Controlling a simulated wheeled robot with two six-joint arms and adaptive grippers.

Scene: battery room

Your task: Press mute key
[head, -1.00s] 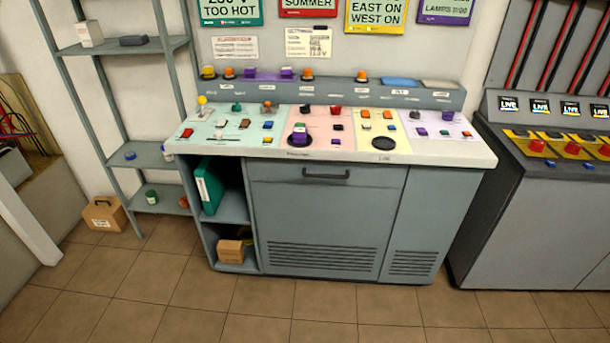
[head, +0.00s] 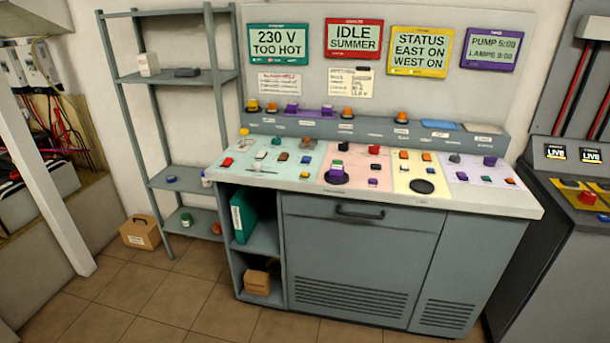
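The control desk (head: 360,249) stands ahead with a sloped top split into coloured panels, with green, pink, yellow and lilac sections. Small keys, knobs and buttons in several colours sit on these panels, among them a red key (head: 227,162) at the left and a purple knob (head: 490,161) at the right. Their labels are too small to read, so I cannot tell which one is the mute key. A raised ledge (head: 370,129) behind carries several orange and purple lamps or buttons. Neither of my grippers is in view.
Four signs hang above the desk, including a green one (head: 278,43) reading "230 V TOO HOT". A metal shelf (head: 177,77) stands at the left, with a cardboard box (head: 139,232) beside it. A dark "LIVE" cabinet (head: 560,240) stands at the right. Tiled floor (head: 150,300) is clear in front.

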